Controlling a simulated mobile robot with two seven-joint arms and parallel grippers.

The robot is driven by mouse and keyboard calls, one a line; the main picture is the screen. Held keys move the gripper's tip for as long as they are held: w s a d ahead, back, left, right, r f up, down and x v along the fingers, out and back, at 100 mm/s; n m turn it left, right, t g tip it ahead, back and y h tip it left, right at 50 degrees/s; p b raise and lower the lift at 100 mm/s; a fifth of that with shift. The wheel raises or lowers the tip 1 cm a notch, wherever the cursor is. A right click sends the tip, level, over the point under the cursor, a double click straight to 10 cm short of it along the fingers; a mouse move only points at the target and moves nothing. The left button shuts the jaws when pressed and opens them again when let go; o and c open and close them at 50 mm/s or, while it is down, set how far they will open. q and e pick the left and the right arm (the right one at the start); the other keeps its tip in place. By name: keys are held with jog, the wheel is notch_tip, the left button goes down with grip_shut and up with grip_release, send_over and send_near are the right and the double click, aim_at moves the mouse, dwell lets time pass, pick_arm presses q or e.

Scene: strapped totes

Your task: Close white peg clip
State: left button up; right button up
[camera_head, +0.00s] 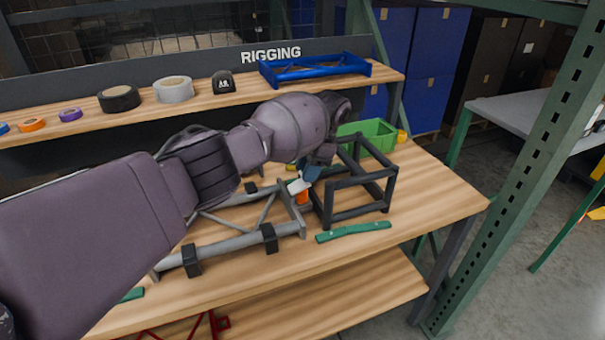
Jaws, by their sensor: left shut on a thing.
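The white peg clip (297,186) is small in this view and sits at the right end of the grey tube frame (225,246), just above an orange part (302,198). My left arm reaches across the bench from the left. Its gripper (309,174) is at the clip and appears shut on it. My wrist hides much of the fingers and the area behind them. I cannot tell the exact angle of the clip. My right gripper is not in view.
A black cube frame (358,212) stands just right of the gripper, with a green bin (366,134) behind. A green strip (353,231) lies in front. Tape rolls and a blue frame (313,69) sit on the upper shelf. The bench's right end (440,199) is clear.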

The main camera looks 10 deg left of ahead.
pick_arm(q)
jog(key=f+y+b, duration=0.1)
jog(key=d+g+y+b, duration=0.1)
jog(key=shift+w+d+f+g+b, duration=0.1)
jog(key=shift+w+f+g+b, duration=0.2)
jog(key=shift+w+f+b, duration=0.1)
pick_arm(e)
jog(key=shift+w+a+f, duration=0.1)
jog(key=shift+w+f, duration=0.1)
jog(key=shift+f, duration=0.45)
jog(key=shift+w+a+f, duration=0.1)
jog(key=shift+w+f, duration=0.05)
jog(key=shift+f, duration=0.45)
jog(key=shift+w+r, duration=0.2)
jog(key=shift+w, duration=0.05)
pick_arm(q)
jog(key=o, duration=0.9)
jog(key=shift+c, duration=0.2)
jog(key=shift+o, duration=0.4)
jog(key=shift+r, duration=0.1)
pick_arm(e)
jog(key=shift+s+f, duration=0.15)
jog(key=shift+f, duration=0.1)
pick_arm(q)
jog(key=shift+r, duration=0.1)
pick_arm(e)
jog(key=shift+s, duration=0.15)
